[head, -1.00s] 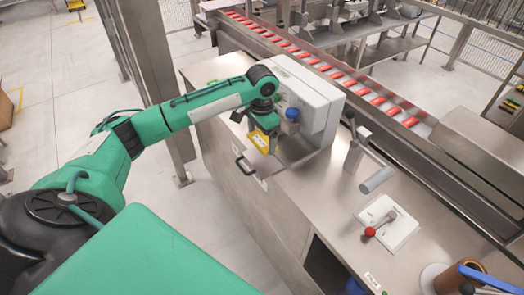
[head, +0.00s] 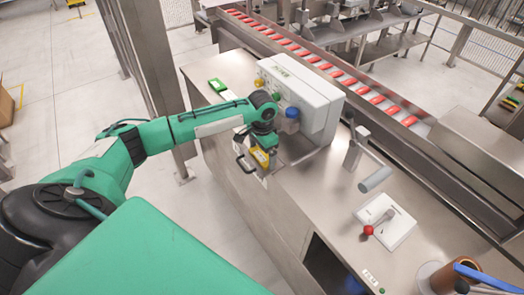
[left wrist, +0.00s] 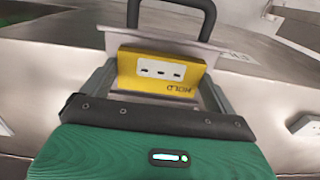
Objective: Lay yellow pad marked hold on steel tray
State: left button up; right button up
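My left gripper (head: 262,152) is at the counter's front edge, below the white control box. It is shut on the yellow pad (head: 259,160). In the left wrist view, the yellow pad (left wrist: 160,72) sits between the two fingers, with the word HOLD upside down and a white panel with dark slots. A pale metal plate with raised edges (left wrist: 118,40), possibly the steel tray, lies just behind the pad. I cannot tell whether they touch. My right gripper is not in view.
A white control box (head: 308,98) with a blue knob (head: 292,114) stands close by the gripper. A green block (head: 217,85) lies at the counter's far left. A lever plate (head: 386,224) is to the right.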

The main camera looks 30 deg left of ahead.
aim_at(262, 155)
pick_arm(q)
jog(key=shift+o, duration=0.4)
jog(key=shift+r, duration=0.55)
notch_tip(262, 155, up, 11)
jog(key=b, duration=0.2)
jog(key=shift+r+b, duration=0.15)
jog(key=shift+b, duration=0.25)
